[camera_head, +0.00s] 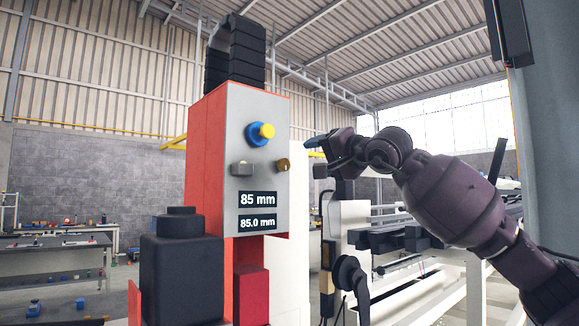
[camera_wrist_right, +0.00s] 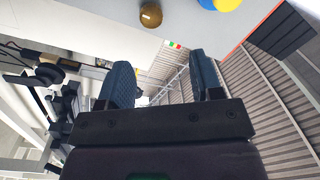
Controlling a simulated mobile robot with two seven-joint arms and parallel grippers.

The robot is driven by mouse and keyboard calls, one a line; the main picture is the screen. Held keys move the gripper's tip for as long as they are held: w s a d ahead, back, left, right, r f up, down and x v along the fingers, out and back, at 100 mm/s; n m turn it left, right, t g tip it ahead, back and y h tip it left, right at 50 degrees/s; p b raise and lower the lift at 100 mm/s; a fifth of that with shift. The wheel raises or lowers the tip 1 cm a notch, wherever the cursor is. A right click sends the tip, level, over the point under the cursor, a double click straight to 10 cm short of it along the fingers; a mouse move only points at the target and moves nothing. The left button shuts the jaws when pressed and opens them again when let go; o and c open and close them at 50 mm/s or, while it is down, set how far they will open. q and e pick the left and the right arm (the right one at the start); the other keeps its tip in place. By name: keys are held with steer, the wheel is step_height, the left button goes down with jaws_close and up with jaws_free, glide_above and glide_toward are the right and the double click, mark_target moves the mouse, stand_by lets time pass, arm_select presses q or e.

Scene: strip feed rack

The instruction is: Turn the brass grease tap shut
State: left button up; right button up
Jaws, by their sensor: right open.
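The brass grease tap (camera_head: 283,165) is a small round brass knob on the grey front panel of a red and grey control box. It also shows at the top of the right wrist view (camera_wrist_right: 151,15). My right gripper (camera_head: 314,156) is just to the right of the tap in the head view, apart from it. In the right wrist view my right gripper (camera_wrist_right: 163,75) has its two dark fingers spread, with nothing between them. The tap lies beyond the fingertips. How far the tap is turned cannot be told. My left gripper is not in view.
A yellow button on a blue collar (camera_head: 261,133) sits above the tap. A grey knob (camera_head: 241,168) is to its left. Displays (camera_head: 257,199) below read 85 mm and 85.0 mm. A black block (camera_head: 182,265) stands in front at lower left.

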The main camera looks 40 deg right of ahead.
mark_target(287, 163)
steer(key=shift+n, duration=0.8)
steer(key=w, duration=0.3)
steer(key=w+p, duration=0.1)
steer(key=w, duration=0.4)
steer(key=shift+w+a+f, duration=0.2)
steer(key=shift+w+a, duration=0.05)
steer(key=shift+w, duration=0.15)
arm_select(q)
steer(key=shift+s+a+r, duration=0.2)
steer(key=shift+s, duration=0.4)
arm_select(e)
steer(key=shift+w+h, duration=0.4)
steer(key=shift+w, duration=0.5)
steer(key=shift+c, duration=0.4)
steer(key=c, duration=0.7)
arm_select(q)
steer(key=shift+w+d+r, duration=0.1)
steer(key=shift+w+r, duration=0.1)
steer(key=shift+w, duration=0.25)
arm_select(e)
steer(key=shift+c, duration=0.8)
